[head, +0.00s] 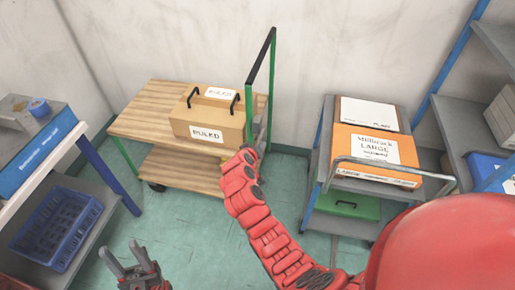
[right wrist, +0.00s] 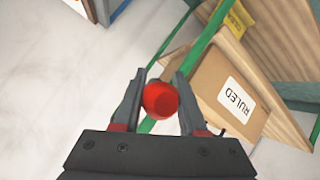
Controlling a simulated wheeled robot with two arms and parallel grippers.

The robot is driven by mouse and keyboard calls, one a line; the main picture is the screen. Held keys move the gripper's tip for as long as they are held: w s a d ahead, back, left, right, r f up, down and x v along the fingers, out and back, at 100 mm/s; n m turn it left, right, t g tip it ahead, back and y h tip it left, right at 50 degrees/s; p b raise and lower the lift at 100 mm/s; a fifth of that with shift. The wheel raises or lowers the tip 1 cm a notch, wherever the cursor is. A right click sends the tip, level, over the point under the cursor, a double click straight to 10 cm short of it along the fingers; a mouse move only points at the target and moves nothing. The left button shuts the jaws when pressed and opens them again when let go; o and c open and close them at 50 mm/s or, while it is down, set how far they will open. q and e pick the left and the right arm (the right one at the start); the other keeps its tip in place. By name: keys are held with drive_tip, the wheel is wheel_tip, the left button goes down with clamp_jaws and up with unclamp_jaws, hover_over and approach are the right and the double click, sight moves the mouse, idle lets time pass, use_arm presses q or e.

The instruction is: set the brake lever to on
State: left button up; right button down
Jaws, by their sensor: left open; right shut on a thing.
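In the right wrist view a round red knob (right wrist: 161,101), which I take as the brake lever's end, sits between the two fingers of my right gripper (right wrist: 160,80). The gripper is shut on it. The lever's shaft and its on or off marking are hidden. In the head view my red right arm reaches to the handle end of the wooden cart (head: 155,110), and its hand is mostly hidden there beside the green handle post. My left gripper (head: 129,262) is open and empty, low at the left, apart from everything.
A cardboard box (head: 207,128) labelled RULED lies on the cart. A second trolley (head: 325,140) with an orange box (head: 376,153) stands to the right. A shelf with a blue crate (head: 58,228) is at the left. The green floor (head: 185,235) before the cart is clear.

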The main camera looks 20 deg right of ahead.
drive_tip(key=shift+c, duration=2.3)
unclamp_jaws()
drive_tip(key=shift+w, duration=0.15)
drive_tip(key=b+v, duration=0.1)
drive_tip(key=v, duration=1.6)
drive_tip(key=shift+s+b, duration=0.25)
drive_tip(key=shift+b, duration=0.15)
drive_tip(key=shift+a, duration=0.1)
